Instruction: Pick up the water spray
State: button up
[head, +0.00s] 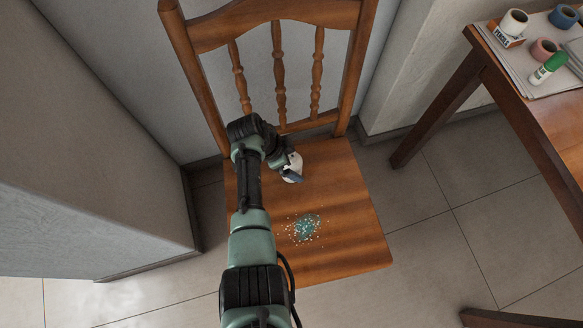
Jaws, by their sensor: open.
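My gripper (287,160) is over the rear of the wooden chair's seat, at the end of my arm, which reaches across the picture's middle. A small white and dark blue object (293,172) shows right at my gripper; it may be the water spray, but my arm and gripper hide much of it. My gripper's fingers are hard to make out and I cannot tell if they touch it. A bluish patch with white specks (306,228) lies on the seat in front of my gripper.
The wooden chair (345,195) stands with its spindled back to the wall. A wooden table (555,115) at the right holds paper, several tape rolls and a green-capped glue stick (549,67). A grey wall block (90,150) is at the left. Tiled floor lies open between chair and table.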

jog(key=shift+c, duration=0.3)
grip_shut()
dwell(0.3)
